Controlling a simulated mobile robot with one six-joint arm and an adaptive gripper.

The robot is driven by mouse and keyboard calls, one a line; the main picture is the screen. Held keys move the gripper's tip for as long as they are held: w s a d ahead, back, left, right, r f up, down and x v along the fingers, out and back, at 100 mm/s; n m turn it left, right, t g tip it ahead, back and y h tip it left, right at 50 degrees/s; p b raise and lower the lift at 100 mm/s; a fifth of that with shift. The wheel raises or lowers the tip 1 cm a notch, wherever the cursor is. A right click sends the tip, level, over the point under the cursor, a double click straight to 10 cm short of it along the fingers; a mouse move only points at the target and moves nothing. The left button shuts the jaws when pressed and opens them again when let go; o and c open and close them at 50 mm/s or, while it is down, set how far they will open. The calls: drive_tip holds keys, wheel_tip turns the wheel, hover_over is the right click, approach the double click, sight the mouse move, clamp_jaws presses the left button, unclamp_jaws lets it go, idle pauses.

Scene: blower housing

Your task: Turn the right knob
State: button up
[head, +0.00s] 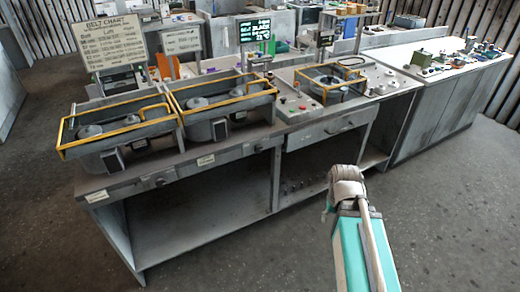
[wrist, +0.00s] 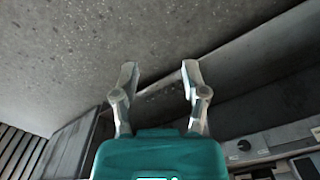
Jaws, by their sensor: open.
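Two small dark knobs sit on the front edge of the workbench in the head view: a left knob (head: 160,182) and a right knob (head: 258,148). Each is below a yellow-railed blower housing, and both are too small to read their turn position. In the head view my arm reaches up from the lower right, in front of the bench and apart from the knobs; the fingers cannot be made out there.
The left housing (head: 113,133) and right housing (head: 221,101) stand on the bench (head: 130,180). A drawer (head: 330,131) and open shelf are at its right. A side counter (head: 437,85) holds small parts. A belt chart sign (head: 111,42) stands behind. The floor in front is clear.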

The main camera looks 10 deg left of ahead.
drive_tip(key=o, duration=0.4)
drive_tip(key=shift+w+a+f, duration=0.1)
drive_tip(key=shift+w, duration=0.1)
drive_tip(key=shift+o, duration=0.6)
drive_tip(key=w+a+f+n+t+y+b, duration=0.2)
drive_tip(key=w+a+f+b, duration=0.1)
drive_tip(key=w, duration=0.4)
drive_tip(key=shift+a+b, duration=0.35)
drive_tip(key=shift+a, duration=0.5)
drive_tip(key=n+t+y+b, duration=0.3)
drive_tip(key=t+y+b, duration=0.45)
drive_tip(key=b, duration=0.35)
approach(260, 150)
drive_tip(key=s, duration=0.2)
drive_tip(key=s+d+r+t, duration=0.1)
drive_tip(key=shift+h, duration=0.35)
drive_tip(key=shift+w+f, duration=0.1)
drive_tip(key=shift+f, duration=0.05)
drive_tip(key=b+x, duration=0.5)
drive_tip(key=x, duration=0.8)
drive_tip(key=shift+w+a+f, duration=0.1)
drive_tip(key=shift+w+a, duration=0.05)
